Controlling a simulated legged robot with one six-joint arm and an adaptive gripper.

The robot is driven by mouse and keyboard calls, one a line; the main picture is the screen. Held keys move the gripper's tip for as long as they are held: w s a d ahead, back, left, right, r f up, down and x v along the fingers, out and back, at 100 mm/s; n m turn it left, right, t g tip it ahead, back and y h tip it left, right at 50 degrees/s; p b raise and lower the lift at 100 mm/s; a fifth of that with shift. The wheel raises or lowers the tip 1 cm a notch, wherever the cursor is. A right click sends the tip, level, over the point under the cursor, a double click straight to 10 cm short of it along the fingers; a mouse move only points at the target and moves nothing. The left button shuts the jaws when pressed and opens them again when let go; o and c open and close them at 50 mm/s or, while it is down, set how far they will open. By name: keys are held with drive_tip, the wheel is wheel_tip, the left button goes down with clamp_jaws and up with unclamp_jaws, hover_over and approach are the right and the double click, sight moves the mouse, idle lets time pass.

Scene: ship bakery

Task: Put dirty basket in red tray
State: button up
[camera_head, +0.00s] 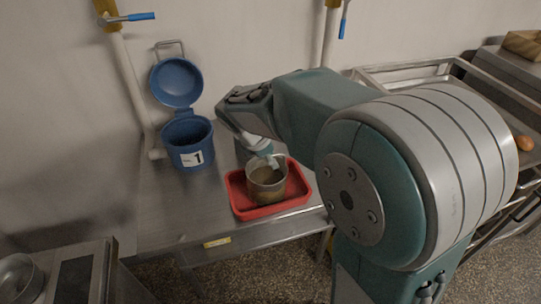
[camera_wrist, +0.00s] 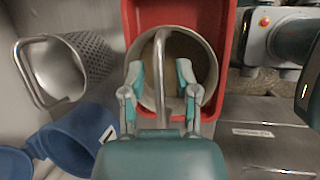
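The red tray (camera_head: 243,206) lies on the steel table; in the wrist view its rim (camera_wrist: 131,20) shows at the top. The basket (camera_head: 266,192), a round metal vessel with a brownish inside, stands upright within the tray's rim. In the wrist view the basket (camera_wrist: 207,67) shows its bar handle crossing its mouth. My gripper (camera_head: 264,158) is just above the basket, pointing down. In the wrist view my gripper (camera_wrist: 160,72) has its fingers spread, one on each side of the handle, with gaps to it.
A perforated metal basket (camera_wrist: 92,55) with a handle is left of the tray in the wrist view. A blue lidded container (camera_head: 188,143) marked 1 stands at the back left of the table (camera_head: 160,215). A steel rack (camera_head: 405,72) is at the right.

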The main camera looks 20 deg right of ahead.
drive_tip(key=v, duration=1.2)
drive_tip(key=s+d+f+m+t+y, duration=0.1)
drive_tip(key=s+f+m+y, duration=0.1)
drive_tip(key=s+m, duration=0.7)
drive_tip(key=s+d+f+m+t+y, duration=0.2)
drive_tip(key=s+m, duration=0.6)
drive_tip(key=s, duration=0.1)
drive_tip(key=shift+s+d+m, duration=0.25)
drive_tip(key=shift+s+m, duration=0.05)
drive_tip(key=shift+m, duration=0.1)
